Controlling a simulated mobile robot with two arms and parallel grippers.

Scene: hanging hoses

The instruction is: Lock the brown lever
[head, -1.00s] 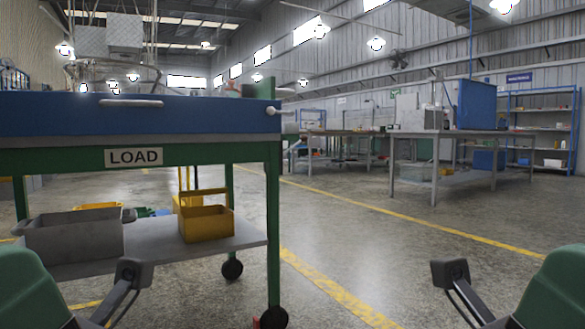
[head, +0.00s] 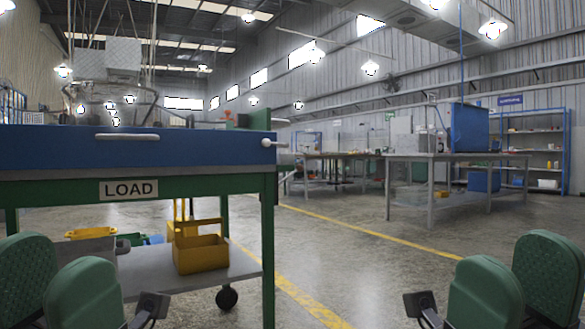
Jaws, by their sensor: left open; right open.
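No brown lever can be made out clearly. A small reddish-brown part (head: 228,115) shows above the back right of the blue-topped cart (head: 60,152), too small to identify. The cart has a white bar handle (head: 127,137) on its front and a white knob (head: 268,142) at its right end. My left gripper (head: 57,268) is at the lower left, its two green pads apart with nothing between them. My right gripper (head: 516,268) is at the lower right, also open and empty. Both appear nearer to me than the cart and touch nothing.
The cart's lower shelf (head: 140,272) carries a yellow bin (head: 200,253) and a grey bin (head: 90,248). A LOAD sign (head: 128,189) hangs on its front. Workbenches (head: 410,158) and a blue shelf rack (head: 535,150) stand at the back right. The middle floor is clear.

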